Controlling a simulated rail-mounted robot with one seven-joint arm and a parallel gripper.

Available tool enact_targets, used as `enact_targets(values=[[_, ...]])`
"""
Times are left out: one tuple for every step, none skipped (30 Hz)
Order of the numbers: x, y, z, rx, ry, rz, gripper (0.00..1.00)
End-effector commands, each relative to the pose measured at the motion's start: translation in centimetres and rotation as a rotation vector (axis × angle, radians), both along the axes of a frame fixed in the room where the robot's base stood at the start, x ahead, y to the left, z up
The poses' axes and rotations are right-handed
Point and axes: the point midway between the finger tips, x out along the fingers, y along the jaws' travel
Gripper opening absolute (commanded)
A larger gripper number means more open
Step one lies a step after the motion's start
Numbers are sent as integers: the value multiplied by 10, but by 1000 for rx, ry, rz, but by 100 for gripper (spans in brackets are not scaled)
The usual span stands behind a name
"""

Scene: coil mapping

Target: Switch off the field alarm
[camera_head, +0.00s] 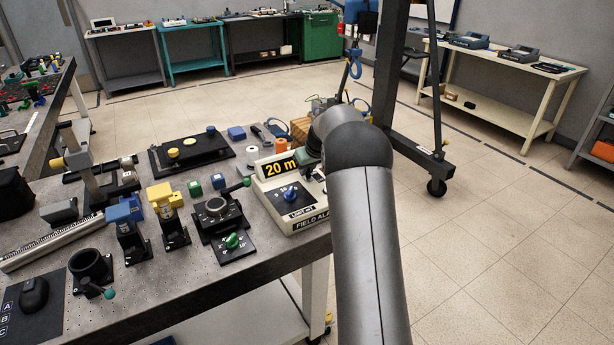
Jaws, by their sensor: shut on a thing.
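The field alarm (296,215) is a white box near the table's right edge. Its yellow-lit display (280,168) reads "20 m", with the rest cut off by my arm. Below it a blue knob (290,192) sits on a dial marked as a limit. The front label begins "FIELD ALA" and its end is hidden. My arm passes in front of the box's right side and bends just behind it. My gripper is hidden behind the arm, so neither its fingers nor what they hold shows. No alarm switch is clearly visible.
A dark hoist post (388,65) rises beyond. The floor at right is open.

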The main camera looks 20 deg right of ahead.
Motion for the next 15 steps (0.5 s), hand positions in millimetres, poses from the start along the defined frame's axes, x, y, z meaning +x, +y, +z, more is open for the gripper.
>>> enact_targets(values=[[-1,-1,-9,3,-29,-3,0],[-2,-2,-9,4,-45,-3,0],[-3,-1,-10,6,-68,-2,0],[-4,-2,-10,7,-86,-3,0],[-4,-2,-11,10,-102,-4,0],[-5,-2,-11,12,-128,-3,0],[-6,-2,-12,13,-146,-4,0],[-7,-2,-12,15,-165,-3,0],[-8,-2,-12,18,-189,-3,0],[-9,-2,-12,19,-208,-4,0],[-9,-3,-12,21,-225,-4,0],[-10,-3,-12,23,-250,-4,0],[-11,-3,-12,25,-267,-3,0],[-11,-3,-12,26,-285,-3,0],[-12,-3,-12,29,-309,-4,0]])
